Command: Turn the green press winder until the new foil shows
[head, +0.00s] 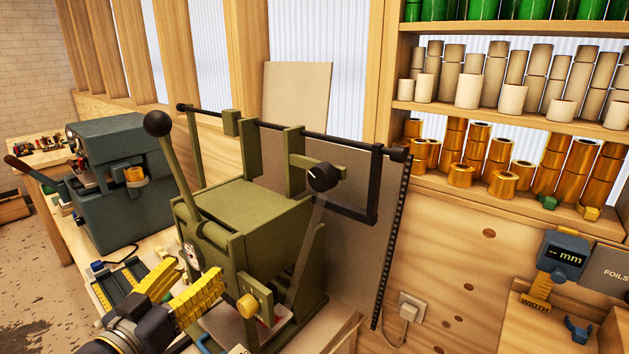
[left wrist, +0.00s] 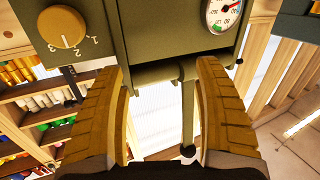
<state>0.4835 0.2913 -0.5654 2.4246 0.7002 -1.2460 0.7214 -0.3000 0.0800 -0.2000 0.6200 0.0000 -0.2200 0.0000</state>
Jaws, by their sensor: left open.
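The green press (head: 245,215) stands on the bench in the middle of the head view. A long lever with a black ball (head: 158,123) rises at its left, and a black knob (head: 322,177) sits on its upper right. I cannot tell which part is the winder, and no foil is clearly visible on the press. My left gripper (head: 202,272), with yellow ribbed fingers, is open in front of the press, near its yellow knob (head: 248,305).
A blue-grey machine (head: 115,180) stands left of the press. A black rod frame (head: 375,185) sticks out at the press's right. Shelves behind hold gold rolls (head: 503,185) and beige rolls (head: 468,90). A caliper-like gauge (head: 563,255) stands at the right.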

